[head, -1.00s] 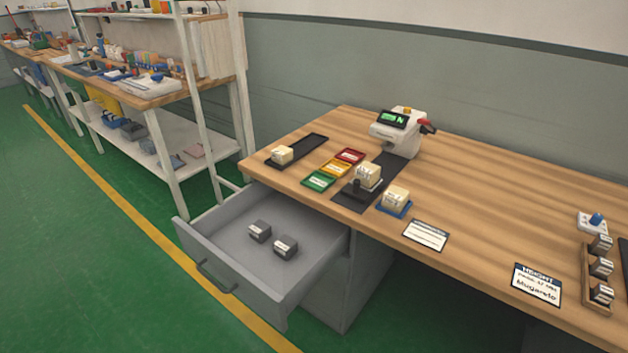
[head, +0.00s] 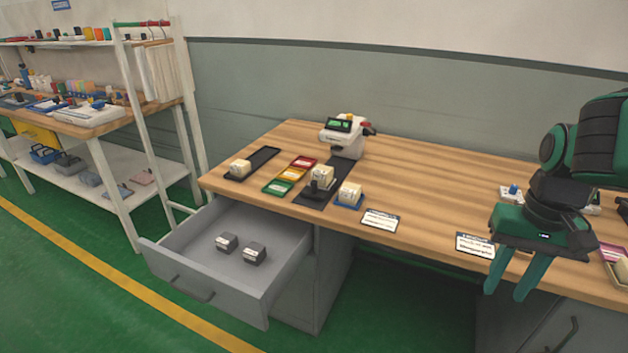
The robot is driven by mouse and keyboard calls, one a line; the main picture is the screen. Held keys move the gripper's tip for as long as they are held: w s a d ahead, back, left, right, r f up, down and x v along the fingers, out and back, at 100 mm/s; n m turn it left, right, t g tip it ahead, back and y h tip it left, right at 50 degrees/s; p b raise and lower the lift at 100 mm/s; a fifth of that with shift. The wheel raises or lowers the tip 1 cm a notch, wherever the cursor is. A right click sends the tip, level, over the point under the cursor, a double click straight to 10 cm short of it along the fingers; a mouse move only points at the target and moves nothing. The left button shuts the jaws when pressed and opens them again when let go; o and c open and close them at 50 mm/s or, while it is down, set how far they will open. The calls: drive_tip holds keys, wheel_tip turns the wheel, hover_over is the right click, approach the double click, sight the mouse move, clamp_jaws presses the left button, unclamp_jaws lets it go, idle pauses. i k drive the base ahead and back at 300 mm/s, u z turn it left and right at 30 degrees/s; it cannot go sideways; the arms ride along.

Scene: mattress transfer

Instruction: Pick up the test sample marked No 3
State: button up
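Several cream blocks with small labels are on the wooden table; the numbers are too small to read, so I cannot tell which is No 3. One block (head: 240,167) is on a black tray, one (head: 323,174) is on a black mat by a small tester, and one (head: 350,192) is on a blue tray. My gripper (head: 505,294) is at the right, pointing down at the table's front edge, fingers apart and empty, well away from these blocks.
The grey drawer (head: 207,294) juts out below the table's left end. A white tester (head: 343,137) stands behind the mat. Coloured trays (head: 291,175) and paper cards (head: 381,220) lie on the table. My arm hides part of the right side. The table's middle is clear.

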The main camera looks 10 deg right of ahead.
sight(324, 175)
drive_tip(key=u, duration=0.1)
drive_tip(key=i, duration=1)
drive_tip(key=z, duration=0.1)
